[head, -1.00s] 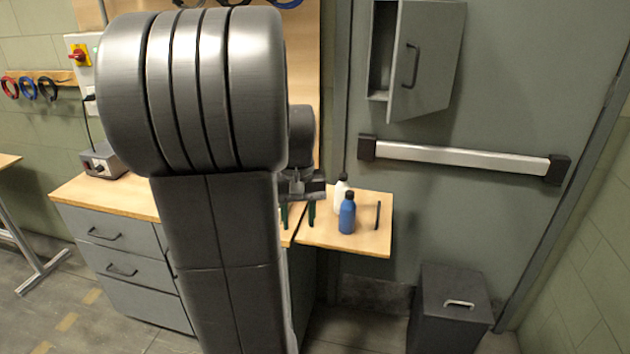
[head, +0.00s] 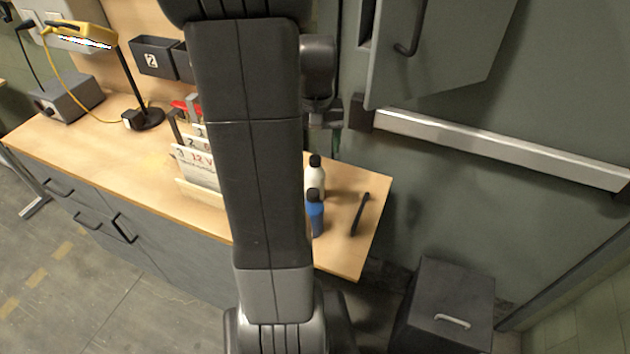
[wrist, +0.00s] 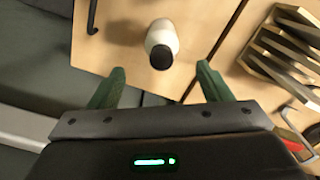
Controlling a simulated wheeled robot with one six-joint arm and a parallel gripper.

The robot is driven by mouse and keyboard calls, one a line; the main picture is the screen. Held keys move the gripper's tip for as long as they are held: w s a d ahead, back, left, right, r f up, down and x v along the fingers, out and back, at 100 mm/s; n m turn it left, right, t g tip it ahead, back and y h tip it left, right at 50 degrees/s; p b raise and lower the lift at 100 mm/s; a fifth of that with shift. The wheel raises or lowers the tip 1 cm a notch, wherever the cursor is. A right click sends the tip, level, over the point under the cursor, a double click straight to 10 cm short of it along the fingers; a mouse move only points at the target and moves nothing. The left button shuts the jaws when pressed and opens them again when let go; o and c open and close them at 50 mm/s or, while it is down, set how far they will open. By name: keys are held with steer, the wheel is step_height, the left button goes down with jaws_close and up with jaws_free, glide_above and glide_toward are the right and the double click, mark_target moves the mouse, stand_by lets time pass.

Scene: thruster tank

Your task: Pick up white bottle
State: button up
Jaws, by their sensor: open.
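The white bottle (head: 316,178) with a black cap stands upright on the right end of the wooden bench, behind a blue bottle (head: 314,212) with a dark cap. My arm covers part of the bench just left of both bottles in the head view. In the wrist view the white bottle (wrist: 162,42) shows from above, beyond and between the two green fingers of my gripper (wrist: 160,88). The fingers are apart and empty, with the bottle not between their tips. The blue bottle does not show in the wrist view.
A dark bar-like object (head: 360,214) lies right of the bottles. Upright cards in a rack (head: 197,165) stand left of my arm. A wall cabinet (head: 440,50) and a door push bar (head: 500,148) are at the right. A dark bin (head: 447,305) stands on the floor.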

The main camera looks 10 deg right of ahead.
mark_target(315, 158)
steer(key=shift+f, duration=0.65)
steer(key=shift+s+a+f, duration=0.15)
steer(key=shift+s+f, duration=0.05)
steer(key=shift+f, duration=0.65)
steer(key=shift+w+f+p, duration=0.1)
steer(key=shift+f+p, duration=0.4)
steer(key=shift+f, duration=1.65)
steer(key=shift+r, duration=0.1)
steer(key=c, duration=1.5)
